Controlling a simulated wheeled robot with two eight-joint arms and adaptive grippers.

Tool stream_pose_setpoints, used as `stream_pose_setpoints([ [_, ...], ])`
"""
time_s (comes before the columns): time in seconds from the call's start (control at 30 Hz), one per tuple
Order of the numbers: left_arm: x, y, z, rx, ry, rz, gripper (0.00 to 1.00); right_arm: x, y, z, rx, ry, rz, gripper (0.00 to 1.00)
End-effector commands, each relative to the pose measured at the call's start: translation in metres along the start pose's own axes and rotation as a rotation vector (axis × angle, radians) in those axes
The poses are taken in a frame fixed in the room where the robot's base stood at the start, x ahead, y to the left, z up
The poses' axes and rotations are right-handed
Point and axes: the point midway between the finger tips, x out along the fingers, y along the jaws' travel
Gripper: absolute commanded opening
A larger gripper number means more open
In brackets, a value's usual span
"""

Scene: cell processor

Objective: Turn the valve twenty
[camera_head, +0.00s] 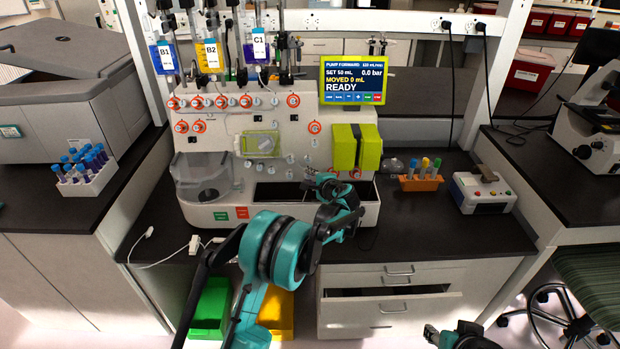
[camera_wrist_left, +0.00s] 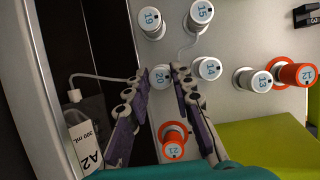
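Valve twenty (camera_wrist_left: 161,77) is a small white knob with a blue "20" in the left wrist view. My left gripper (camera_wrist_left: 160,73) is open, with one purple-padded finger on each side of the knob. I cannot tell whether the fingers touch it. In the head view my left gripper (camera_head: 314,182) is at the lower front of the cell processor (camera_head: 245,120), and valve twenty cannot be made out there. My right gripper (camera_head: 436,335) shows only in part at the bottom edge, and its opening cannot be read.
White knobs 19 (camera_wrist_left: 150,21), 15 (camera_wrist_left: 201,12) and 14 (camera_wrist_left: 208,68) are close by. An orange-ringed knob 21 (camera_wrist_left: 173,149) is beside the right finger. A screen (camera_head: 352,80) reads READY. An orange tube rack (camera_head: 420,184) stands to the right on the counter.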

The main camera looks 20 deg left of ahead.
Motion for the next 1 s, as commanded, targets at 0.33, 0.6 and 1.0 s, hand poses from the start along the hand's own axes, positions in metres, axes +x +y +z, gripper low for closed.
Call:
stream_pose_setpoints([
  [0.33, 0.0, 0.0, 0.0, 0.0, 0.0, 0.0, 0.44, 0.0, 0.0, 0.0, 0.0, 0.0, 0.0, 0.4],
  [0.6, -0.032, 0.0, -0.001, 0.001, 0.003, 0.0, 0.44, 0.0, 0.0, 0.0, 0.0, 0.0, 0.0, 0.4],
  [1.0, -0.109, 0.0, 0.0, 0.001, 0.001, 0.0, 0.44, 0.0, 0.0, 0.0, 0.0, 0.0, 0.0, 0.4],
])
